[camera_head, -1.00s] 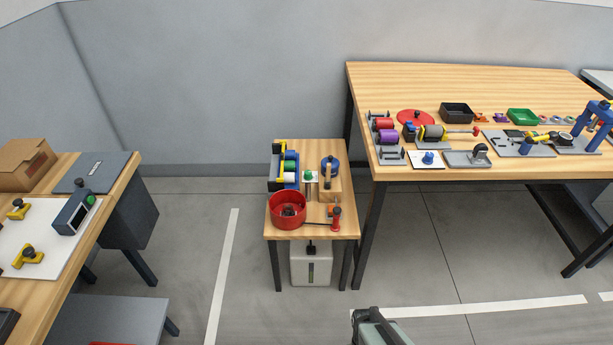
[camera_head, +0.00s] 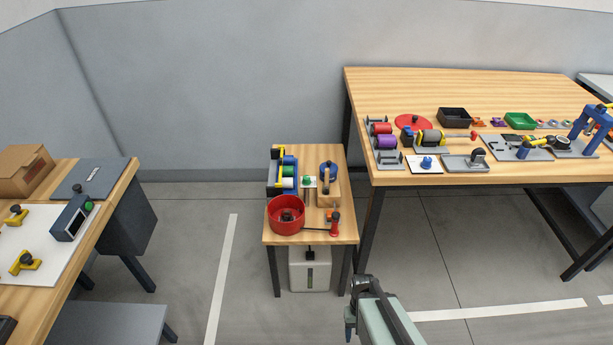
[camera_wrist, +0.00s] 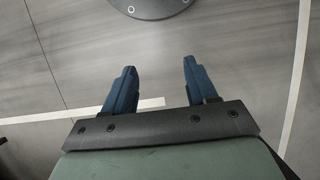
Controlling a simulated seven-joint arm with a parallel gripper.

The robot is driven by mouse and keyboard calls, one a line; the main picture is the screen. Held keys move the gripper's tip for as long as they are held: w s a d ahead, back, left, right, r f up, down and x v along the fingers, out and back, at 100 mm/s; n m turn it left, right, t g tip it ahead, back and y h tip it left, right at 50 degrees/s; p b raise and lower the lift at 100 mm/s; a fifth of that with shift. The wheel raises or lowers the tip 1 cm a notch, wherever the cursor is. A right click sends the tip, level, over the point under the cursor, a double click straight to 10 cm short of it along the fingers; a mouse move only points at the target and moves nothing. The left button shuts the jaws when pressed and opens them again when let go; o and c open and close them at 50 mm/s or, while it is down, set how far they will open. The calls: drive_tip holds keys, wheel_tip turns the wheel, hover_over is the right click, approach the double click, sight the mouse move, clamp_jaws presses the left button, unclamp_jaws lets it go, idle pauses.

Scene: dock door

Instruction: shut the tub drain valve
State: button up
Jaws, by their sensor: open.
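A round red tub (camera_head: 286,215) with a dark part in its middle stands at the front left of the small wooden table. A thin dark line runs right from it to a small upright red fitting (camera_head: 335,225) at the table's front right. This may be the drain valve; its handle position is too small to tell. My gripper (camera_wrist: 158,68) is open and empty over the grey floor in the wrist view. In the head view, its dark blue finger (camera_head: 350,325) shows in front of the table, low and to the right, apart from the tub.
A blue rack of spools (camera_head: 283,172) and a wooden block with a blue-topped part (camera_head: 328,185) stand behind the tub. A pale canister (camera_head: 310,275) sits under the table.

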drive_tip(key=w+r+t, duration=0.2)
drive_tip(key=w+r, duration=0.3)
drive_tip(key=w, duration=0.2)
drive_tip(key=w+r+t, duration=0.1)
drive_tip(key=w+r, duration=0.4)
drive_tip(key=w, duration=0.3)
wheel_tip(320, 180, up, 24)
drive_tip(key=m+t, duration=0.1)
drive_tip(key=m, duration=0.8)
hover_over(307, 177)
wheel_tip(307, 177, down, 14)
drive_tip(key=shift+a+r, duration=0.1)
drive_tip(key=shift+r, duration=0.1)
drive_tip(key=c, duration=1.1)
